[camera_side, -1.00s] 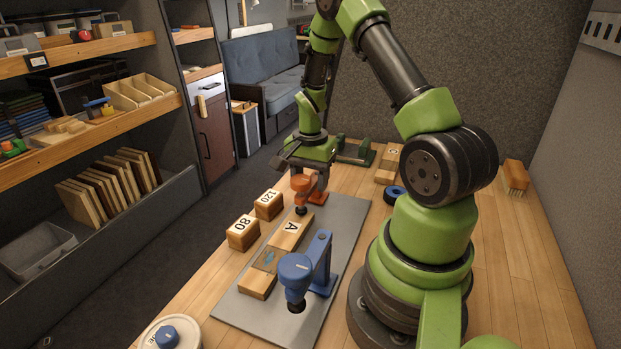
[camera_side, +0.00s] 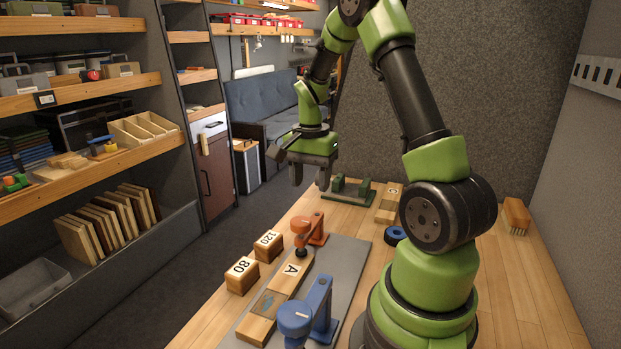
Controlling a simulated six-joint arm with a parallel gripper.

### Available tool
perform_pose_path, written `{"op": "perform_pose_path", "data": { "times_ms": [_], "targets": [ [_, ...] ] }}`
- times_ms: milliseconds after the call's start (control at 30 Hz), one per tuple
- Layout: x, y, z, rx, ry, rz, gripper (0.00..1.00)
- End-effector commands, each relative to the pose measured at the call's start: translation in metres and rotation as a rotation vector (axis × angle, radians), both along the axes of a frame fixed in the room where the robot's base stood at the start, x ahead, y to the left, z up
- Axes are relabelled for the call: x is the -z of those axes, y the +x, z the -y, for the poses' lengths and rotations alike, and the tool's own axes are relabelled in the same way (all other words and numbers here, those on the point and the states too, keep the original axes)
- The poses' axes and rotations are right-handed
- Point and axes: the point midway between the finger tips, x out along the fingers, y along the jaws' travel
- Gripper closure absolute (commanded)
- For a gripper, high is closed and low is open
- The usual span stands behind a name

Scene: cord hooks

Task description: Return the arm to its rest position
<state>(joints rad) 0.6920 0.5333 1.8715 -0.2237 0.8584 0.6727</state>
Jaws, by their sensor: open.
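My gripper (camera_side: 311,174) is open and empty. Its fingers point down, in the air behind the orange clamp and to the left of the green stand. Green and black links of my arm rise above it and run back to the base at the right. The gripper touches nothing that I can see.
On the bench are an orange clamp (camera_side: 308,230), a blue clamp (camera_side: 307,313), wooden block A (camera_side: 289,277), blocks 80 (camera_side: 241,274) and 120 (camera_side: 268,245), and a green stand (camera_side: 348,189). A blue ring (camera_side: 395,234) and a brush (camera_side: 517,215) lie further right. Shelves (camera_side: 75,91) stand at left.

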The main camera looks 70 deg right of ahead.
Motion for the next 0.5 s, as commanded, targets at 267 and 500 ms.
{"op": "perform_pose_path", "data": {
  "times_ms": [267,500],
  "targets": [
    [0.000,0.000,0.000,0.000,0.000,0.001,0.49],
    [-0.022,0.006,-0.018,-0.084,-0.023,0.046,0.49]
  ]
}}
